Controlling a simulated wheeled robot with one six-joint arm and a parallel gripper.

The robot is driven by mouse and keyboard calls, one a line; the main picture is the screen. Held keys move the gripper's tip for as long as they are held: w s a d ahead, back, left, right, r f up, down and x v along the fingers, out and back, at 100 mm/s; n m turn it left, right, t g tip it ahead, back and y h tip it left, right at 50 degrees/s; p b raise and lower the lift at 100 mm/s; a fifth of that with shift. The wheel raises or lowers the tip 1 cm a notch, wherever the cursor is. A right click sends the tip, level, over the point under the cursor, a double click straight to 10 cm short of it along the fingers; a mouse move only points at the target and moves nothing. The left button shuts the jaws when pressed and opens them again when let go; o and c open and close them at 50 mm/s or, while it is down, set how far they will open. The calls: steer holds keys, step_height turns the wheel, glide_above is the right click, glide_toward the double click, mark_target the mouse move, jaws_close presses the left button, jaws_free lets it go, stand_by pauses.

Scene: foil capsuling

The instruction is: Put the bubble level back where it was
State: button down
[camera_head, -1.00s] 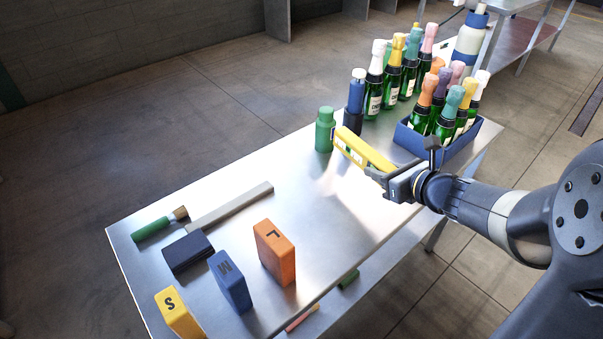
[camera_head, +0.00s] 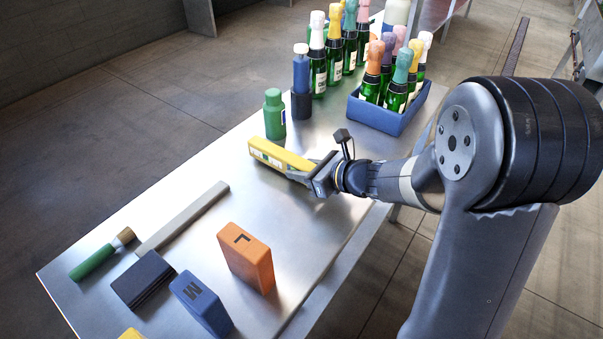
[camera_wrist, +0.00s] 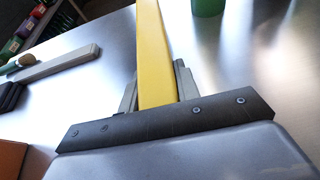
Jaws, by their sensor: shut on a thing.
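The bubble level is a yellow bar (camera_head: 278,153) with pale windows along its side. My gripper (camera_head: 312,172) is shut on its near end, and the level points away to the left over the metal table (camera_head: 330,215). In the wrist view the yellow level (camera_wrist: 153,50) stands between the two grey fingers (camera_wrist: 157,88) and runs out of the top of the picture. I cannot tell whether the level touches the table or hangs just above it.
A green bottle (camera_head: 274,115) stands just beyond the level's far end, beside a blue-topped cylinder (camera_head: 301,75). A blue crate (camera_head: 390,119) of foiled bottles is behind. A grey bar (camera_head: 182,217), green-handled brush (camera_head: 95,262), dark block (camera_head: 142,281), orange block (camera_head: 246,258) and blue block (camera_head: 201,303) are at front left.

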steer(key=shift+f, duration=0.25)
steer(key=shift+f, duration=0.15)
steer(key=c, duration=1)
jaws_free()
steer(key=shift+c, duration=0.2)
steer(key=shift+r, duration=0.3)
steer(key=p+v, duration=0.1)
steer(key=v, duration=1.1)
steer(key=shift+f+p, duration=0.1)
steer(key=shift+p, duration=0.25)
